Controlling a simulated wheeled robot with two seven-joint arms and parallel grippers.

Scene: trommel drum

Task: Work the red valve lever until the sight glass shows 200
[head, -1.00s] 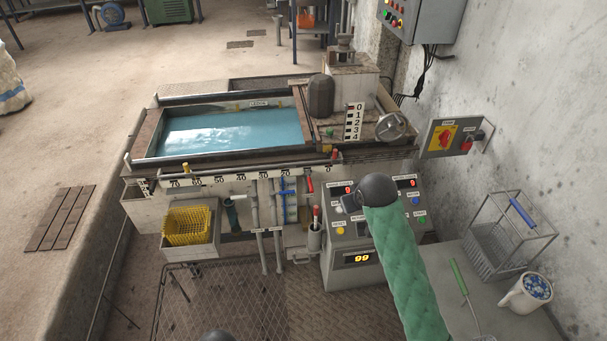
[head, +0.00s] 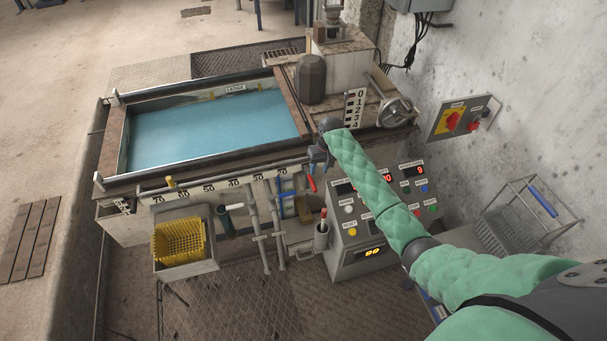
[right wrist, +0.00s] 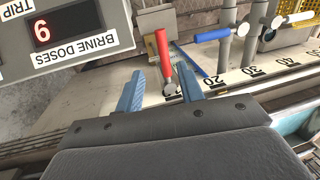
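The red valve lever (head: 312,184) is on the front of the tank, just below the numbered rail. My right gripper (head: 318,158) is above it, near the rail. In the right wrist view my right gripper (right wrist: 161,88) has its two blue fingers apart, with nothing held. The red lever (right wrist: 163,52) shows there beyond and between the fingers; I see no contact. A narrow greenish strip (head: 289,206) behind the blue lever may be the sight glass; its reading is too small to tell. My left gripper is not in view.
A blue lever (head: 285,194) sits left of the red one. A control panel (head: 352,268) with buttons and lit displays stands to the right. A yellow basket (head: 179,242) is further left. A handwheel (head: 397,112) is behind.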

